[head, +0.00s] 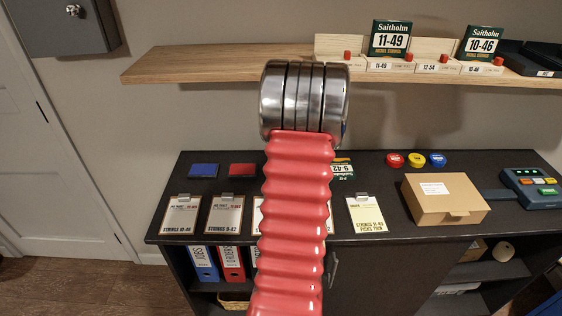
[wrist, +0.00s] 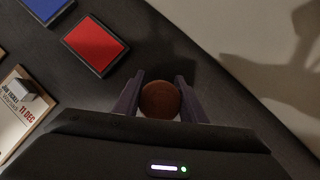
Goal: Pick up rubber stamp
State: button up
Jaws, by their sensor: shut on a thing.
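In the head view my red arm hides the gripper and the stamp.
A red ink pad (wrist: 96,44) and a blue ink pad (wrist: 46,6) lie beside the gripper on the dark counter (head: 350,270). Clipboards (head: 366,213) line its front. A cardboard box (head: 445,198) stands right. A wooden shelf (head: 200,62) hangs above.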

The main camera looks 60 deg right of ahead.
notch_tip(320, 180, up, 6)
jog(key=shift+f, duration=0.15)
jog(key=shift+s+a+r, duration=0.1)
jog(key=shift+a+r, duration=0.05)
jog(key=shift+r, duration=0.15)
jog(key=s+a, duration=0.4)
jog(key=a, duration=0.4)
jog(key=s+a, duration=0.4)
jog(key=a, duration=0.5)
jog(key=shift+s, duration=0.3)
jog(key=o, duration=0.5)
jog(key=shift+d, duration=0.1)
jog(key=c, duration=0.3)
